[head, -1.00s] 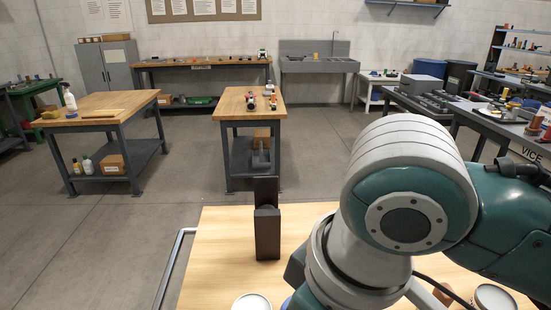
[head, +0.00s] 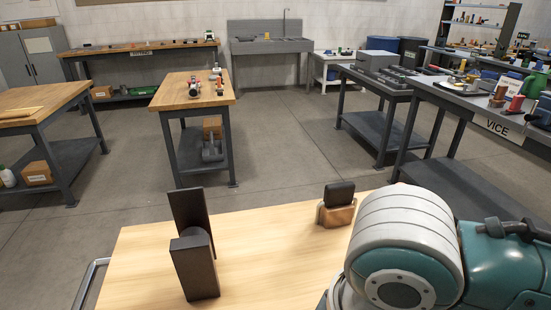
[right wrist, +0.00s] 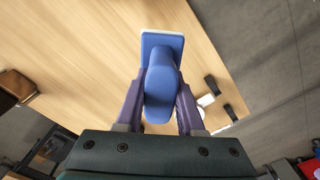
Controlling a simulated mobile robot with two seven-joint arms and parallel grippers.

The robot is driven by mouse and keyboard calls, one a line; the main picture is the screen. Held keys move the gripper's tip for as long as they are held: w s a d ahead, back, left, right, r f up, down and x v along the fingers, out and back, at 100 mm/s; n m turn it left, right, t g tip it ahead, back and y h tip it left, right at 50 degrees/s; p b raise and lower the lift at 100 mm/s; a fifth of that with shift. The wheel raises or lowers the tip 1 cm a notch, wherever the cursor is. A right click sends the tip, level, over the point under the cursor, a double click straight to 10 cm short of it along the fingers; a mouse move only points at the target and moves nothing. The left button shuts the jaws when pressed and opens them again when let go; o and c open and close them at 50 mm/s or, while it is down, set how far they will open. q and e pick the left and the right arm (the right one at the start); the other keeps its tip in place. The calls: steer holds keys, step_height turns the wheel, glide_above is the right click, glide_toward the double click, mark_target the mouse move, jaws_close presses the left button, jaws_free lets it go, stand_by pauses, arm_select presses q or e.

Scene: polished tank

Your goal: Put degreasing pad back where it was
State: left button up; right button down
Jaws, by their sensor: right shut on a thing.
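The degreasing pad (right wrist: 162,48) shows in the right wrist view as a blue flat rectangular pad with a rounded blue handle. My right gripper (right wrist: 161,92) is shut on the handle, with one purple finger on each side. The pad's flat end points away from the gripper, above the pale wooden tabletop (right wrist: 95,75); whether it touches the top cannot be told. In the head view my right arm fills the lower right, and its gripper and the pad do not show. My left gripper is in neither current view.
On the tabletop, dark upright blocks (head: 195,265) stand at the left, and a brown wooden block (head: 337,213) with a dark piece sits near the far edge. Bare wood lies between them. Beyond are a wooden bench (head: 190,90) and the vice bench (head: 470,105), with open floor between.

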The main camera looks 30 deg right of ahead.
steer(key=shift+f+b, duration=1.65)
steer(key=shift+f, duration=4.5)
steer(key=shift+f, duration=0.2)
steer(key=c, duration=0.5)
jaws_free()
